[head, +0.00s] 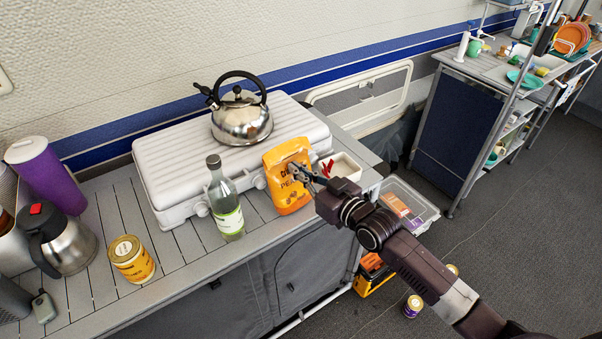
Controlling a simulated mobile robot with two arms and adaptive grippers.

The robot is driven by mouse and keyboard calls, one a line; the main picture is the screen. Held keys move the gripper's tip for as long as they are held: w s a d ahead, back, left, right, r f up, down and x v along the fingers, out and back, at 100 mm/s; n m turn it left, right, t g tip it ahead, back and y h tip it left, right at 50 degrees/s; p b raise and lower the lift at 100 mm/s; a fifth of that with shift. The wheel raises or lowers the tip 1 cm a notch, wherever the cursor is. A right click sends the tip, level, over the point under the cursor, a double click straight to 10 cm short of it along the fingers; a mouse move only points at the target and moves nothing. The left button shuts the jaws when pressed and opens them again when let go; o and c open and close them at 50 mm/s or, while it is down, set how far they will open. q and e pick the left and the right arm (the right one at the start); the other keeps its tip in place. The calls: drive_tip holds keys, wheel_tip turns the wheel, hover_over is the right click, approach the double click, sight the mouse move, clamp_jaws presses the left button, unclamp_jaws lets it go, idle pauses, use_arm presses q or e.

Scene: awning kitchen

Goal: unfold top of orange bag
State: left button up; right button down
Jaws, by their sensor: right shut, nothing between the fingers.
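The orange bag (287,189) stands on the grey slatted counter, in front of the right part of a white ribbed case. Dark lettering shows on its front, and its top edge looks slanted. My right gripper (297,171) is at the bag's upper right, with its fingertips in front of or against the bag near the top. Its fingers are shut with nothing seen between them. Whether they touch the bag is hard to tell. My left gripper is not in view.
A glass bottle (225,203) stands just left of the bag. A white box (343,168) with red items sits to its right, close to my right gripper. A kettle (241,117) rests on the white case (175,163). A yellow can (131,259) stands further left, with bare counter between.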

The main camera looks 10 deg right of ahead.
drive_tip(key=shift+w, duration=0.1)
idle(0.3)
wheel_tip(320, 180, up, 6)
drive_tip(key=p, duration=0.5)
drive_tip(key=shift+p, duration=0.4)
idle(0.5)
drive_tip(key=shift+s+d+r, duration=0.1)
drive_tip(key=shift+s, duration=0.1)
drive_tip(key=r+p+v, duration=0.1)
drive_tip(key=p+v, duration=0.3)
drive_tip(key=v, duration=0.2)
drive_tip(key=shift+r, duration=0.15)
idle(0.7)
idle(0.4)
